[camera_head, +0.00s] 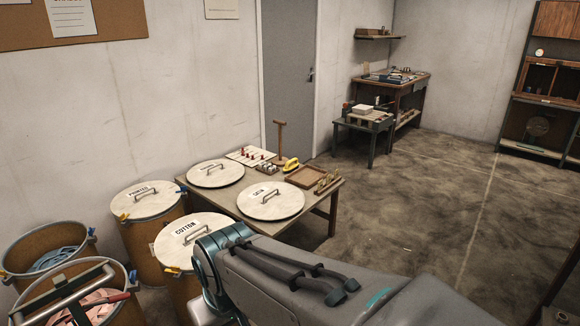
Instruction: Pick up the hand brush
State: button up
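A small yellow item with a dark opening under its top (291,164) sits near the back edge of the wooden table (227,195). It may be the hand brush, but it is too small to tell for sure. It lies just behind a shallow wooden tray and beside small pale items. My arm crosses the lower middle of the view, in front of and apart from the table.
Round lids marked SATIN (262,204) and another lid (216,174) lie on the table. The wooden tray (306,176), a peg board (250,156) and an upright wooden post (280,140) stand there too. Lidded drums (150,201) and open bins crowd the left. Floor at right is clear.

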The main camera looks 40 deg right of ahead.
aim_at(289, 168)
jog(key=z, duration=1.2)
